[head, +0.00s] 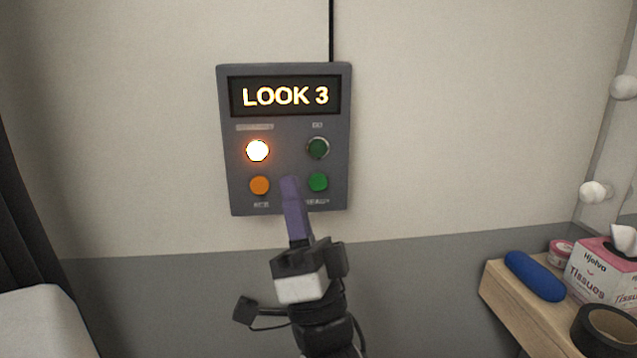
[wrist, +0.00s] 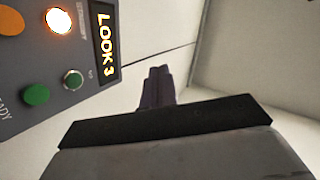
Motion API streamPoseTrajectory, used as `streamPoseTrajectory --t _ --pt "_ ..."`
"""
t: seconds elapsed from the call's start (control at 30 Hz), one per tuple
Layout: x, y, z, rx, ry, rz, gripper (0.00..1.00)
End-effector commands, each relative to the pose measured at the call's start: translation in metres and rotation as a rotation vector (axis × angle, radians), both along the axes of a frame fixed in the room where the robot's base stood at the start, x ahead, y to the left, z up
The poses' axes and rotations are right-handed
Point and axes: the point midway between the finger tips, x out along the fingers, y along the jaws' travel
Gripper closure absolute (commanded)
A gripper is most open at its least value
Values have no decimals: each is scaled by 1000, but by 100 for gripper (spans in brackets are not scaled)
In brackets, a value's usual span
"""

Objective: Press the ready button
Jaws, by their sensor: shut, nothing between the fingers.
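A grey control panel (head: 285,205) hangs on the wall with a lit display (head: 285,96) reading LOOK 3. At its lower right is a green button (head: 318,182). In the wrist view, the panel is turned sideways, and a partly cut-off label by the green button (wrist: 36,94) ends in "ADY". My gripper (head: 290,181) is shut and empty, its purple fingers in front of the panel's lower part, between the orange and green buttons in the picture. In the wrist view, the fingertips (wrist: 158,72) appear clear of the panel's edge. The fingers do not cover the green button.
An orange button (head: 260,185) is at lower left. Above are a glowing lamp (head: 257,150) and an unlit dark green one (head: 318,148). A wooden shelf (head: 510,308) at right bears a blue case (head: 535,276), a tissue box (head: 600,270) and black tape (head: 607,330).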

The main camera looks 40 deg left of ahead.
Motion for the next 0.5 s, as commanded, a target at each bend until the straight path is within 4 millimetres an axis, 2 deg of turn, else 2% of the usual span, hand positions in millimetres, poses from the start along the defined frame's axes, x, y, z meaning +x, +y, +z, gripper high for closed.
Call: streamPoseTrajectory --t 0.03,0.2,0.33,0.5 --pt "16 1 -11 -8 111 120 100" --pt "54 3 -43 9 449 489 100" --pt "69 2 -59 36 621 667 100" --pt "76 2 -68 57 716 766 100"
